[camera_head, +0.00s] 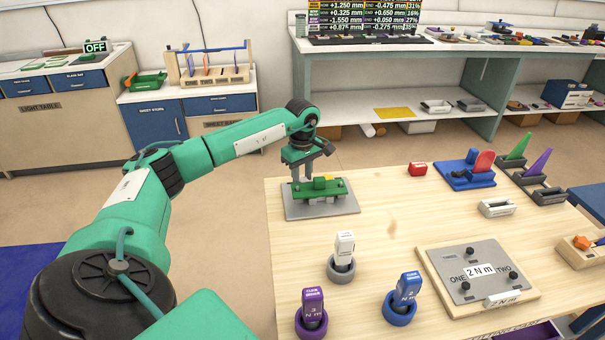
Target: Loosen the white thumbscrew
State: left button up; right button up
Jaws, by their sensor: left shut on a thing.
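A green fixture (330,189) sits on a grey plate (340,206) at the table's far left corner. My left gripper (302,179) points down onto the left part of the fixture. Its fingers are shut on a small part on top of it, mostly hidden between them. I cannot make out the white thumbscrew; the fingers cover that spot. A small yellow part (328,176) shows just right of the fingers. My right gripper is not in view.
White (345,245), blue (407,288) and purple (312,303) drivers stand in round holders nearer me. A grey panel (465,255) on a wooden board lies to the right. Table between is clear.

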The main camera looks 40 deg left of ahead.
pick_arm(q)
jog(key=n, duration=0.3)
jog(key=shift+n, duration=0.7)
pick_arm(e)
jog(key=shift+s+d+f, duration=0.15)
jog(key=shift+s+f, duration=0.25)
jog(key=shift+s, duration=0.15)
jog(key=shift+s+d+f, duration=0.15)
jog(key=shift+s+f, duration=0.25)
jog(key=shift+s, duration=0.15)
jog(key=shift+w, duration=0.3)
pick_arm(q)
jog(key=o, duration=0.7)
jog(key=shift+o, duration=1.4)
jog(key=shift+f, duration=0.1)
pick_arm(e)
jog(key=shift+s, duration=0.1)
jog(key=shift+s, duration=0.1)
